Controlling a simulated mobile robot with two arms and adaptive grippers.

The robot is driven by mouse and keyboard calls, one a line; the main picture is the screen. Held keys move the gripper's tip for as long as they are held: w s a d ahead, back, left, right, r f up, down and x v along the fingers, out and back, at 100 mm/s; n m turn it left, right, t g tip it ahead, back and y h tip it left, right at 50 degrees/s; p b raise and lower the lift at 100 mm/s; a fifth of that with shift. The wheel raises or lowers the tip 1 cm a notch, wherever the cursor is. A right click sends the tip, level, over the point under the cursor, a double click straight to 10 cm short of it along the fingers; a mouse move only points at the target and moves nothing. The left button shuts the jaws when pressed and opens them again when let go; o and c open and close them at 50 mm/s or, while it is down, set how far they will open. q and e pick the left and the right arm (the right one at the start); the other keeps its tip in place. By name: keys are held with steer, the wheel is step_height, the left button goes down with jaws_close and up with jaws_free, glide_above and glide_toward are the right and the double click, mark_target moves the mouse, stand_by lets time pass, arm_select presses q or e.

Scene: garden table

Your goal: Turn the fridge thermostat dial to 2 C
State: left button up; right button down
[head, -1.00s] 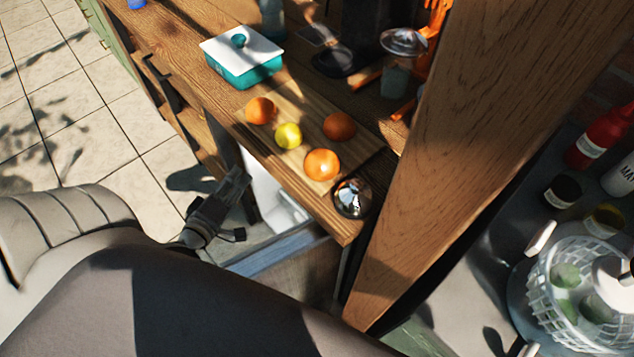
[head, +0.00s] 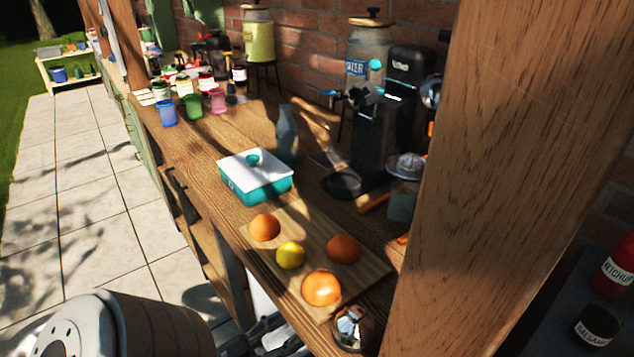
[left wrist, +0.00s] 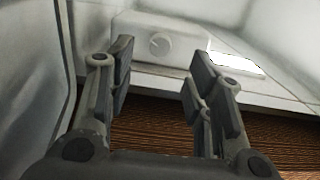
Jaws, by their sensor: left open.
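The thermostat dial (left wrist: 160,44) is a small round pale knob on a white housing (left wrist: 130,32) inside the fridge, seen in the left wrist view. Its marks are too small to read. My left gripper (left wrist: 157,66) is open and empty, with the dial ahead between its two fingers and apart from them. In the head view part of the left gripper (head: 265,335) shows at the bottom edge, below the counter edge; the dial is hidden there. My right gripper is in neither view.
A bright white panel (left wrist: 236,63) is right of the housing. White fridge walls are close on the left. On the wooden counter (head: 225,150) are a teal box (head: 262,188), a cutting board (head: 372,272) with oranges and a lemon, and a coffee machine. A thick wooden post (head: 500,150) stands right.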

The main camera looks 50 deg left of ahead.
arm_select(q)
steer(key=w, duration=0.6)
steer(key=shift+w+d, duration=0.25)
steer(key=shift+w, duration=0.1)
steer(key=c, duration=1)
steer(key=m+p, duration=0.2)
steer(key=p, duration=0.1)
steer(key=shift+m, duration=0.4)
steer(key=shift+c, duration=0.2)
steer(key=o, duration=1)
steer(key=shift+o, duration=0.2)
